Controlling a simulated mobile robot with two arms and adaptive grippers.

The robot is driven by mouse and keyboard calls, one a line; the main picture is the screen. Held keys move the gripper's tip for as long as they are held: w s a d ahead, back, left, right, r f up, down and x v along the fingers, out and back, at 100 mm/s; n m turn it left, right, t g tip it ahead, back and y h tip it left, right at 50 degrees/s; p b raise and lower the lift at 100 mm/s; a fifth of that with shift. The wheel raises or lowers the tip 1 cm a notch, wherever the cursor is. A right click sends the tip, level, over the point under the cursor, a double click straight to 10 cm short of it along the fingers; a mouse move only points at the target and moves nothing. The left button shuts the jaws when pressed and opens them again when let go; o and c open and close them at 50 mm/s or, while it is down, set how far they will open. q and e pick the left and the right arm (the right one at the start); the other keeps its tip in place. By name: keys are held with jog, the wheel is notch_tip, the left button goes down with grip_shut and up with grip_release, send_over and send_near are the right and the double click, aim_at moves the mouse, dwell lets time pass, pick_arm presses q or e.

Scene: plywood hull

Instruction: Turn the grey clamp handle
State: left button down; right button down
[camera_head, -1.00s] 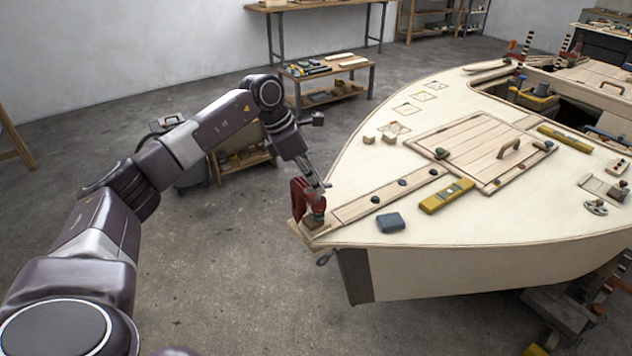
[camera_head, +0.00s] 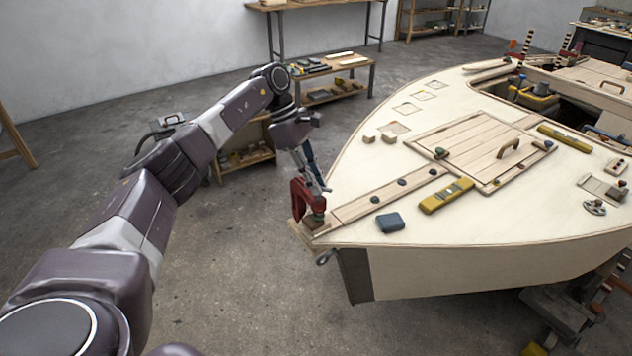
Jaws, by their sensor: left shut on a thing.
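A red clamp (camera_head: 299,198) sits on the bow tip of the plywood hull (camera_head: 360,180), at the left end of the deck. Its grey handle is small and mostly hidden by my left gripper (camera_head: 318,186). My left gripper comes down from above and is shut on the grey clamp handle, at the upper right of the red frame. A small wooden block (camera_head: 313,221) sits under the clamp at the bow. My right gripper is out of view.
A blue block (camera_head: 390,222) and a yellow level (camera_head: 447,196) lie on the foredeck near the bow. A slatted hatch (camera_head: 475,150) is farther back. Open floor (camera_head: 225,270) lies left of the hull. A low shelf (camera_head: 335,85) stands behind my arm.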

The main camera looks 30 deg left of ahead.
pick_arm(q)
jog(key=shift+w+r, duration=0.15)
jog(key=shift+r, duration=0.2)
jog(key=c, duration=2)
grip_release()
jog(key=shift+o, duration=0.8)
jog(key=shift+f, duration=0.2)
jog(key=v, duration=1.2)
